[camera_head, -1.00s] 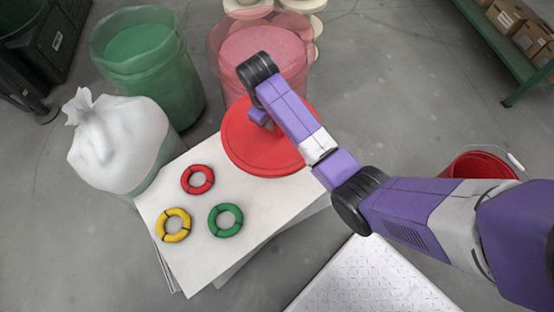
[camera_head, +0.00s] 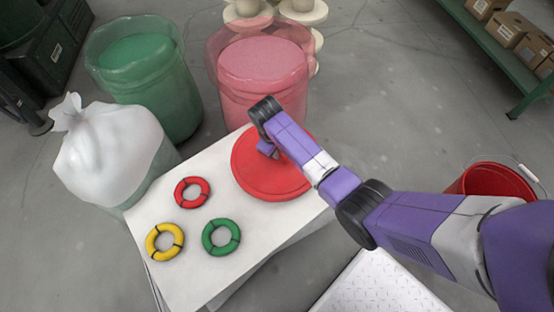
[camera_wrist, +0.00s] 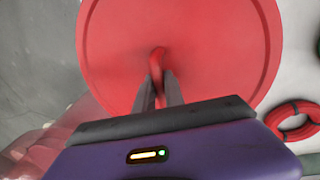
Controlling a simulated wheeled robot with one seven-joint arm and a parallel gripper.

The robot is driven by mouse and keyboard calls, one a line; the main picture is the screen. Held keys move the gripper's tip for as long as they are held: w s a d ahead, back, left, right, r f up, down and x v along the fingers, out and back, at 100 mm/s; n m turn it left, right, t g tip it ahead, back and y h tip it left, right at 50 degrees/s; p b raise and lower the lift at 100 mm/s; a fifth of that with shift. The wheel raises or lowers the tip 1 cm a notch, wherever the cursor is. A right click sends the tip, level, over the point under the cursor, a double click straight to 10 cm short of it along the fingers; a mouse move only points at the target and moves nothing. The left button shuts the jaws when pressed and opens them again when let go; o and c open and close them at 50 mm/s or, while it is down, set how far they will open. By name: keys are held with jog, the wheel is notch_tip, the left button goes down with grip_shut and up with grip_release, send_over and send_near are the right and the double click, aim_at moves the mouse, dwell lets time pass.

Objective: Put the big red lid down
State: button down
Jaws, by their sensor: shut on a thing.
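The big red lid (camera_head: 262,180) is a round disc over the back right part of the white table (camera_head: 190,278). My gripper (camera_head: 267,150) is above its middle. In the wrist view, the two fingers of my gripper (camera_wrist: 158,90) are shut on the lid's small red handle (camera_wrist: 157,60). The lid (camera_wrist: 120,40) looks about level. It is at or close above the tabletop; I cannot tell whether it touches. My arm hides part of the lid's right side.
A red ring (camera_head: 193,193), a yellow ring (camera_head: 165,242) and a green ring (camera_head: 221,237) lie on the table left of the lid. A translucent red drum (camera_head: 262,85) stands behind, with a green drum (camera_head: 150,80) and white bag (camera_head: 105,150) at left.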

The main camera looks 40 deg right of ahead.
aim_at(273, 161)
jog(key=shift+f+b, duration=0.8)
jog(key=shift+f, duration=1.4)
jog(key=shift+f, duration=0.15)
jog(key=c, duration=1.4)
grip_release()
jog(key=shift+c, duration=0.2)
jog(key=shift+o, duration=0.2)
notch_tip(273, 161, up, 12)
jog(key=a+p, duration=0.2)
jog(key=p, duration=0.2)
jog(key=shift+s+a, duration=0.15)
jog(key=shift+s, duration=0.1)
